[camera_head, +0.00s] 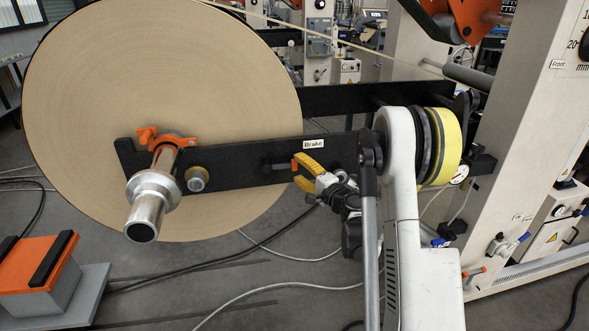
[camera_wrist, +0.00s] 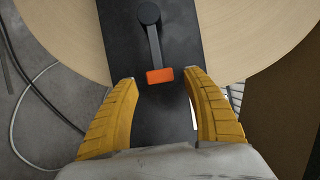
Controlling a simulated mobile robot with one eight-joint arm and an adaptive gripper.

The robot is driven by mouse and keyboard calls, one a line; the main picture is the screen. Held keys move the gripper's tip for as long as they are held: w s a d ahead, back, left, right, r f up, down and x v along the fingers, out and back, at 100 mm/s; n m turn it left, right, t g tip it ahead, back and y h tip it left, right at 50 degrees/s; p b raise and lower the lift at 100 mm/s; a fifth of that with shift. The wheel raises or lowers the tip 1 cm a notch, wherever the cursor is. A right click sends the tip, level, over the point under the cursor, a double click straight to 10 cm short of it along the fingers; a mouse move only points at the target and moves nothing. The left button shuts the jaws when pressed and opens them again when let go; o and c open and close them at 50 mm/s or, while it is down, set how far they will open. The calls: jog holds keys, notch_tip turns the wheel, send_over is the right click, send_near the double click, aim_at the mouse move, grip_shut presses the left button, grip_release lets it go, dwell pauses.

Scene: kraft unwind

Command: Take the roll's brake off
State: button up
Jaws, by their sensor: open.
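The brake lever (camera_head: 279,166) is a short dark lever with an orange end, mounted on the black arm beside the kraft roll, under a white "Brake" label (camera_head: 313,143). It lies along the black arm, its orange end pointing right. In the wrist view its round pivot is at the top and its orange end (camera_wrist: 160,76) hangs toward me. My gripper (camera_head: 296,172) has yellow fingers and is open. In the wrist view the orange end appears between my fingertips (camera_wrist: 162,80), with a gap on both sides. I cannot tell the depth between them.
The large kraft roll (camera_head: 120,80) sits behind the black arm (camera_head: 235,172). A metal shaft end (camera_head: 148,205) with an orange clamp (camera_head: 160,140) sticks out at the left. An orange-topped block (camera_head: 38,262) stands low at left. Cables cross the floor. The machine frame (camera_head: 535,130) is at right.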

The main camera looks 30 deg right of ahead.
aim_at(295, 170)
jog(key=shift+w+a+b, duration=0.2)
jog(key=shift+w+b, duration=0.1)
jog(key=shift+w, duration=1.2)
grip_shut()
jog(key=shift+d+r, duration=0.1)
jog(key=shift+r, duration=0.05)
